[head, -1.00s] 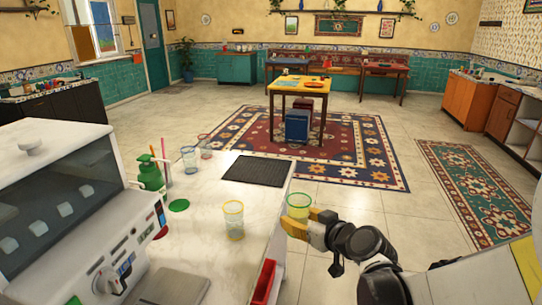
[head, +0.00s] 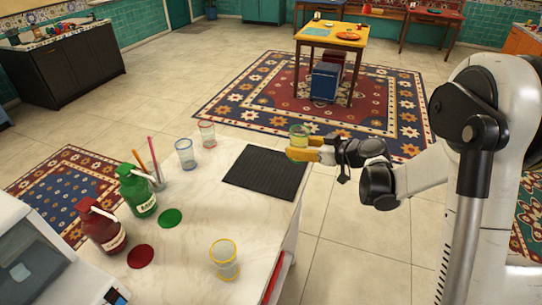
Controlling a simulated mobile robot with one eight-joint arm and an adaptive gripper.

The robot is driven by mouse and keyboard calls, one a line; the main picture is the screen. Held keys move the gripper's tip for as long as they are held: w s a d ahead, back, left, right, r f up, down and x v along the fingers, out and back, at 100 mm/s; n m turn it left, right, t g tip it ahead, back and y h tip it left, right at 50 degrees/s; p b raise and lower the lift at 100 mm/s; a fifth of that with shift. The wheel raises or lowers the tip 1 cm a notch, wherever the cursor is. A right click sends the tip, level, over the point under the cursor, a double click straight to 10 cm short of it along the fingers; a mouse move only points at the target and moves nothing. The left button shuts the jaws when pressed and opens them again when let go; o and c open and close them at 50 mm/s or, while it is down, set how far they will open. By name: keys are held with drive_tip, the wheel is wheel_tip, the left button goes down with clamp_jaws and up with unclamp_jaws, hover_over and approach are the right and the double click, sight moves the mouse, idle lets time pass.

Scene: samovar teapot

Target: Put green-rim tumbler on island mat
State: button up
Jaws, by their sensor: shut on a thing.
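The green-rim tumbler (head: 299,134) is upright between the yellow fingers of my gripper (head: 303,150), which is shut on it. In the picture the tumbler and gripper show at the far right corner of the island (head: 206,236), just beyond the upper right of the mat. The island mat (head: 266,173) is a dark, ribbed rectangle lying flat near the island's far right edge, with nothing on it. The gap in height between tumbler and island top is hard to tell.
A yellow-rim tumbler (head: 224,260) stands near the front of the island. A blue-rim tumbler (head: 185,154) and a red-rim tumbler (head: 207,134) stand left of the mat. Green (head: 137,191) and red (head: 101,230) bottles stand further left, near green and red discs. Floor is open to the right.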

drive_tip(key=b+x, duration=0.1)
drive_tip(key=x, duration=0.3)
drive_tip(key=s+f+b+x, duration=0.1)
drive_tip(key=x, duration=0.4)
drive_tip(key=s+f+b+x, duration=0.1)
drive_tip(key=b+x, duration=0.1)
drive_tip(key=x, duration=0.3)
drive_tip(key=shift+a, duration=0.45)
drive_tip(key=shift+f+b, duration=0.9)
drive_tip(key=shift+f, duration=0.95)
drive_tip(key=shift+f, duration=0.1)
drive_tip(key=shift+f, duration=0.15)
drive_tip(key=o, duration=1.2)
drive_tip(key=shift+c, duration=0.2)
drive_tip(key=shift+r, duration=0.2)
